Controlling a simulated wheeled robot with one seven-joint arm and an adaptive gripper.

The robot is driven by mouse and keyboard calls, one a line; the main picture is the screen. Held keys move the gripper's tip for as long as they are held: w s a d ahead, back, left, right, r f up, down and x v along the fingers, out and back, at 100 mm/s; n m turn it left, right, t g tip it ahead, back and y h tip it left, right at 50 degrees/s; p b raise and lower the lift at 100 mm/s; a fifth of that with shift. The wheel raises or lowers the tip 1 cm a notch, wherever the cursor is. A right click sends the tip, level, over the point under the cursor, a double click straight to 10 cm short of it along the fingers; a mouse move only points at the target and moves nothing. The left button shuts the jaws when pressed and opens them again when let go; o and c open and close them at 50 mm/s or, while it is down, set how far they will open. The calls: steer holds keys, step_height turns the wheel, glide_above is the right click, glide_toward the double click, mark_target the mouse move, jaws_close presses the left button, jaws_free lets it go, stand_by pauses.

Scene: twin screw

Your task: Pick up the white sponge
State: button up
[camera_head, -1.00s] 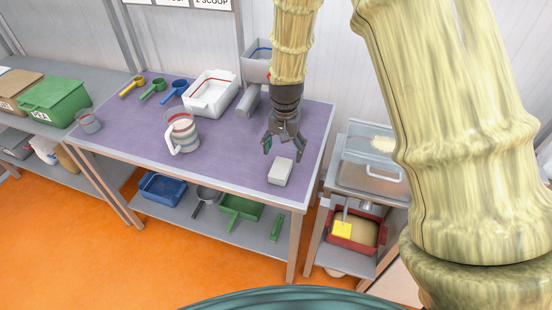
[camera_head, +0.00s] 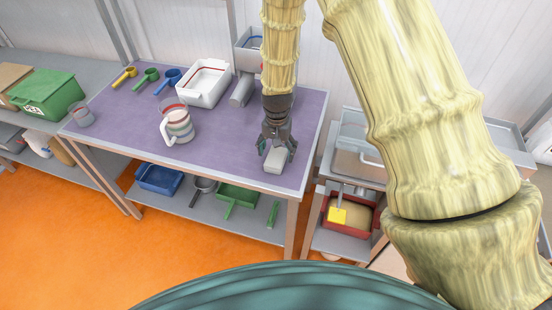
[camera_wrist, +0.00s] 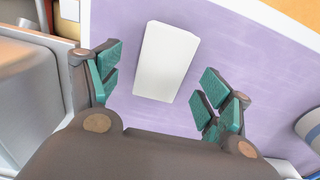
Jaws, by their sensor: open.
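The white sponge (camera_head: 274,160) lies on the purple table top near its front right part. In the wrist view the sponge (camera_wrist: 166,62) is a plain white block, slightly tilted, at upper middle. My gripper (camera_head: 276,147) is directly above and just behind it in the head view. In the wrist view the two green-padded fingers of my gripper (camera_wrist: 157,90) stand wide apart, one to each side of the sponge's near end. They are open and hold nothing. A gap shows between each finger and the sponge.
A grey stand (camera_head: 350,150) is close by on the right. The table around the sponge is clear.

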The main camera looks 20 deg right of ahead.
mark_target(276, 157)
steer(key=shift+w+a+f+p, duration=0.1)
steer(key=shift+f+p, duration=0.75)
steer(key=shift+f, duration=1.15)
steer(key=c, duration=0.9)
